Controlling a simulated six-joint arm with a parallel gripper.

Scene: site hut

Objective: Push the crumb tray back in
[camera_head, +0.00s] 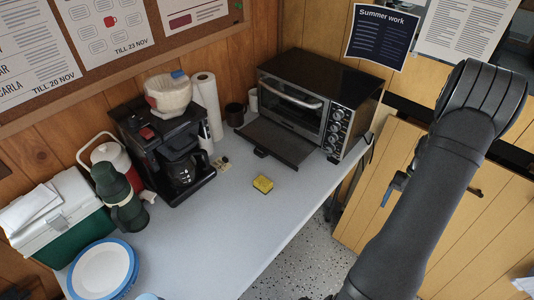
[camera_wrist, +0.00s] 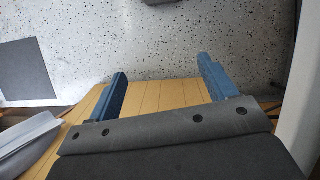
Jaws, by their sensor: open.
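The crumb tray (camera_head: 272,141) is a flat dark sheet that sticks out from the bottom front of the toaster oven (camera_head: 318,62), with a small dark grip on its front edge. The oven is black and silver, with a glass door and a column of knobs. My gripper (camera_wrist: 162,72) shows in the wrist view with two blue fingers wide apart and nothing between them. In the head view only a bit of it shows beside my arm, off the counter's right side and away from the tray. The tray is not recognisable in the wrist view.
Plates (camera_head: 102,270) and a green cooler (camera_head: 62,226) are farther left.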

